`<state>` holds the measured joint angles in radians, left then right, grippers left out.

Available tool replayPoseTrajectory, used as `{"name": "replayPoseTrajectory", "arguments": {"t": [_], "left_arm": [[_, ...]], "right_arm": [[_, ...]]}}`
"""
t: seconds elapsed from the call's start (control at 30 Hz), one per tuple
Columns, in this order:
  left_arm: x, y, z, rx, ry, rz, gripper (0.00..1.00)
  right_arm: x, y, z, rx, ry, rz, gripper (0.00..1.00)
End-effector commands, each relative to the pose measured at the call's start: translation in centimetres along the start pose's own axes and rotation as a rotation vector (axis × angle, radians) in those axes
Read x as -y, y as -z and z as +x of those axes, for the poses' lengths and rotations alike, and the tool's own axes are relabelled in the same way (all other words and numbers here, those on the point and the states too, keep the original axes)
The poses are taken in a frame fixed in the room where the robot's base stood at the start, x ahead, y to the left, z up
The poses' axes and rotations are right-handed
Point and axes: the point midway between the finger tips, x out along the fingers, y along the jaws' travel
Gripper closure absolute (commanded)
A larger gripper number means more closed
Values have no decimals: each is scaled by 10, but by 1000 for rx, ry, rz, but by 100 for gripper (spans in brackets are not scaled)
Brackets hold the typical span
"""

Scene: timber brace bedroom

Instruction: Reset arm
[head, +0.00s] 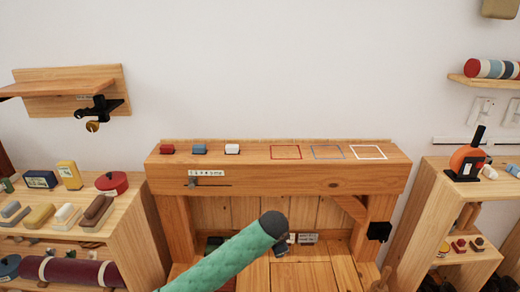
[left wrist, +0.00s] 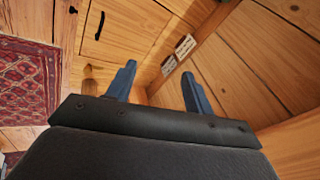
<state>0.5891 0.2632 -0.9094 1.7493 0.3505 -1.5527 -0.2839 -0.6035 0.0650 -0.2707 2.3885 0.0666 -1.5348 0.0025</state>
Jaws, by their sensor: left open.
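My left gripper (left wrist: 158,71) shows in the left wrist view with its two blue fingers spread apart and nothing between them. Beyond the fingers are timber planks and two small pale labels (left wrist: 179,53) on a wooden edge. In the head view neither gripper can be made out. My right gripper is in no view. A wooden bench-like frame (head: 280,180) stands in the middle of the head view, with red (head: 167,149), blue (head: 199,149) and white (head: 232,149) blocks on its top left. Red (head: 285,153), blue (head: 328,153) and white (head: 368,152) square outlines on its right are empty.
A green cylinder (head: 225,258) with a dark end rises in front of the frame. A cluttered wooden shelf unit (head: 140,220) stands left, another (head: 440,210) right. A small wall shelf (head: 65,86) hangs upper left. A patterned red rug (left wrist: 28,80) lies left in the wrist view.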

Motion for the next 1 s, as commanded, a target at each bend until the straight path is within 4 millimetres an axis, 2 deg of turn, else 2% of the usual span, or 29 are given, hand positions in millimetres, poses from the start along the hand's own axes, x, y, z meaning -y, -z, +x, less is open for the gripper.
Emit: {"name": "replayPoseTrajectory", "arguments": {"t": [0.03, 0.1, 0.27, 0.4, 0.7, 1.0], "left_arm": [[-2, 4, -22, -39, 17, -65, 48], [-2, 5, -47, -80, 38, -153, 48], [-8, -8, -92, -158, 65, -334, 48], [-17, -30, -123, -205, 75, -471, 48], [-45, -97, -161, -234, 83, -672, 48], [-90, -169, -177, -197, 66, -827, 48]], "right_arm": [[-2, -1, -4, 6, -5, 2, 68], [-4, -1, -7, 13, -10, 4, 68], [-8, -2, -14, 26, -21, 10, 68], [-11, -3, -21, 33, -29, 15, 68], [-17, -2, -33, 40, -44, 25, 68], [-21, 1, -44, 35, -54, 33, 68]]}}
